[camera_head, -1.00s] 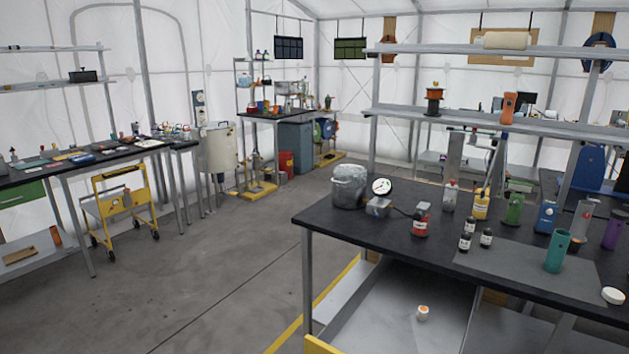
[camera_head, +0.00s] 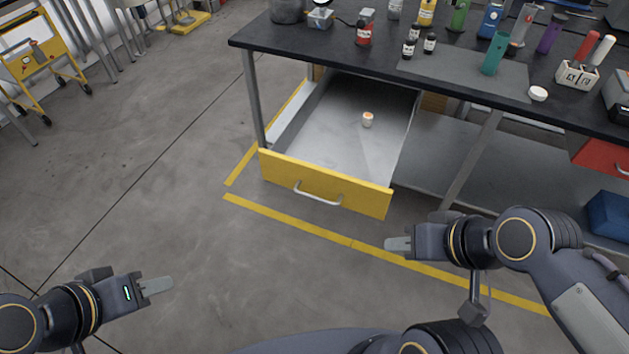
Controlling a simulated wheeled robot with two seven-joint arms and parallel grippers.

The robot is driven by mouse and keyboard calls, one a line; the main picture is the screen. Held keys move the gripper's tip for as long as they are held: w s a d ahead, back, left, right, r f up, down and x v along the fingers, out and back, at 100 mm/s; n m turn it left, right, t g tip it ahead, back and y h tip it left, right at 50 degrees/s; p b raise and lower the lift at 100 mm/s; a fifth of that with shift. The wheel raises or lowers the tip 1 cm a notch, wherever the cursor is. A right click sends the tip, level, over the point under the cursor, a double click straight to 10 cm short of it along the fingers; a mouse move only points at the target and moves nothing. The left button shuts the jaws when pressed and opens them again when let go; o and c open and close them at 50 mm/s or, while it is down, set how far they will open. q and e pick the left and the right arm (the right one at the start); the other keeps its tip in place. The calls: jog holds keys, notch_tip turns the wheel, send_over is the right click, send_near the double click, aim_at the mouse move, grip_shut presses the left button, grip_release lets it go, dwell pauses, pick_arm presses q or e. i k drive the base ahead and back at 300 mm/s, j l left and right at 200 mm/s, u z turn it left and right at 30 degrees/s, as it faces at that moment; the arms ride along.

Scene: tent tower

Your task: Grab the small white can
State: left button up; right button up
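A small white can (camera_head: 367,119) with an orange top stands in the open drawer (camera_head: 318,150) below the black workbench. The drawer has a yellow front with a metal handle and is otherwise empty. My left gripper (camera_head: 156,286) is over the floor at the lower left, far from the can. My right gripper (camera_head: 398,245) is in front of the drawer, to the right of its handle and apart from the can. Both grippers show from the side, so the gap between their fingers is hidden. I see nothing held in either.
The black workbench (camera_head: 450,85) above the drawer carries several bottles and a small round white item (camera_head: 538,93). A red drawer (camera_head: 600,157) and a blue box (camera_head: 608,214) are at the right. A yellow cart (camera_head: 40,65) stands far left. The grey floor between is clear.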

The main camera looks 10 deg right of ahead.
aim_at(368, 117)
jog(key=k, duration=0.5)
jog(key=k+l+u, duration=0.1)
jog(key=u, duration=1.45)
jog(key=l, duration=0.85)
jog(key=k+l+u, duration=0.1)
jog(key=l, duration=1.6)
jog(key=k+l, duration=0.15)
jog(key=l, duration=0.7)
jog(key=l+u, duration=0.05)
